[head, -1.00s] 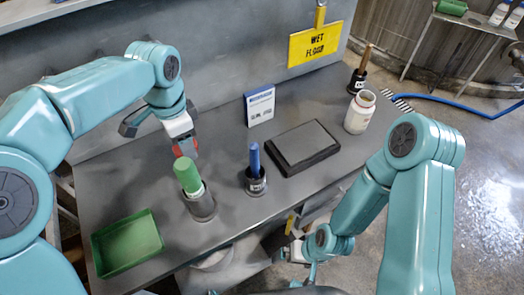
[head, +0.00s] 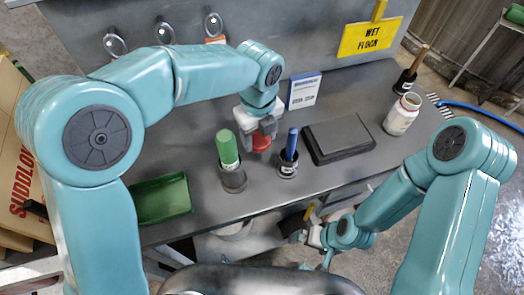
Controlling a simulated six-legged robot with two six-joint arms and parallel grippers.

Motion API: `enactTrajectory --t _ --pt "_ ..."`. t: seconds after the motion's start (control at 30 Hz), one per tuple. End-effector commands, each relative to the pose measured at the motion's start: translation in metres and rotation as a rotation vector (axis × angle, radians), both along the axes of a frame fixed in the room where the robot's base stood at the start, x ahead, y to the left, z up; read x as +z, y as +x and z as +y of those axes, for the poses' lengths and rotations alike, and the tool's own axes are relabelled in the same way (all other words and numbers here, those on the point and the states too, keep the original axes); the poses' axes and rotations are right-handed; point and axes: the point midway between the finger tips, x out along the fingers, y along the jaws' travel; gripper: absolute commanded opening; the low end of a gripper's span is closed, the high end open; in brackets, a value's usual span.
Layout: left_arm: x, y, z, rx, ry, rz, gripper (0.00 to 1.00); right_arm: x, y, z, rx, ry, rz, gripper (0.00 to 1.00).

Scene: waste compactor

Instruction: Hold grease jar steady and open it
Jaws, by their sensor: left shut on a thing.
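A white jar (head: 402,114) with a reddish label stands upright at the right of the bench; its top looks lidless. My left gripper (head: 260,138) is shut on a small round red thing (head: 262,142), which looks like a lid. It holds this over the bench, between a green-handled holder and a blue-handled one, well left of the jar. My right gripper (head: 316,236) is low at the bench's front edge, apart from the jar. Its fingers are too small and cluttered to read.
The green-handled holder (head: 228,160) and blue-handled holder (head: 289,155) stand close to my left gripper. A dark flat block (head: 338,140) lies left of the jar. A green tray (head: 163,199) is at the left. A blue-white card (head: 304,90) and yellow sign (head: 368,38) are behind.

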Motion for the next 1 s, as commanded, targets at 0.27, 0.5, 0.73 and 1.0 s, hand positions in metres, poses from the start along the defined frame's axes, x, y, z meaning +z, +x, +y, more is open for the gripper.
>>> enactTrajectory --t 0.27,0.5,0.73,1.0 --pt "-0.041 0.0 0.0 0.002 0.001 0.001 0.2 0.0 0.0 0.0 0.0 0.0 0.0 0.99" --pt "-0.077 0.0 0.001 0.002 0.001 0.002 0.2 0.001 0.0 0.0 0.0 0.0 0.0 0.99" --pt "-0.083 0.001 0.0 0.001 0.0 -0.002 0.2 0.001 0.0 0.0 0.0 0.0 0.0 0.99" --pt "-0.087 0.0 0.0 0.002 0.0 -0.001 0.67 -0.002 0.0 0.0 0.0 0.0 0.0 0.99"
